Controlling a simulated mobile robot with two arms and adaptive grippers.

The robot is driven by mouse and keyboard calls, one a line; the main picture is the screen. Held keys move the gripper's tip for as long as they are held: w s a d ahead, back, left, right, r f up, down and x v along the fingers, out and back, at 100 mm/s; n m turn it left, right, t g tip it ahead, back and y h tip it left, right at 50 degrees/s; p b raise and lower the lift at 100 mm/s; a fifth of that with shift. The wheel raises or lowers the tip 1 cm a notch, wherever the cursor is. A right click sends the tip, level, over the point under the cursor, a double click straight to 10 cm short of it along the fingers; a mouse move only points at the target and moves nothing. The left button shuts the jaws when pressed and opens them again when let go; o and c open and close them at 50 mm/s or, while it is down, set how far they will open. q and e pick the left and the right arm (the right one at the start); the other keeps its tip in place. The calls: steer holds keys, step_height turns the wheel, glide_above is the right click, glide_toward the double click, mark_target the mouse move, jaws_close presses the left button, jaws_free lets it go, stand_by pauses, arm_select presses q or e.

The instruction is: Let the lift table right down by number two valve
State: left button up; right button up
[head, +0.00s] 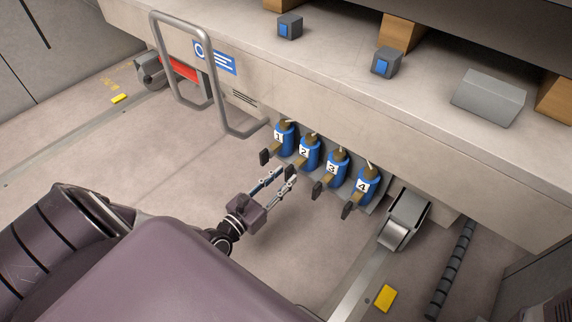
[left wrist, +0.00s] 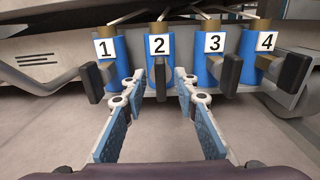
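Number two valve (head: 308,152) is a blue cylinder with a brass top and a white label, second from left in a row under the beige ledge. In the left wrist view the number two valve (left wrist: 160,48) stands straight ahead, its black handle (left wrist: 160,78) hanging toward me. My left gripper (head: 289,173) is open in front of it. In the left wrist view its fingertips (left wrist: 159,84) are on either side of that handle, with gaps; I cannot tell whether the handle is between them in depth. My right gripper is not in view. I cannot tell which part is the lift table.
Valves one (head: 284,138), three (head: 335,166) and four (head: 367,185) stand close beside it, each with a black handle. A grey tube rail (head: 212,95) is to the left. Blue-faced boxes (head: 289,27) sit on the ledge (head: 330,85).

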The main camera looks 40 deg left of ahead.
arm_select(q)
steer(key=shift+w, duration=0.7)
jaws_close()
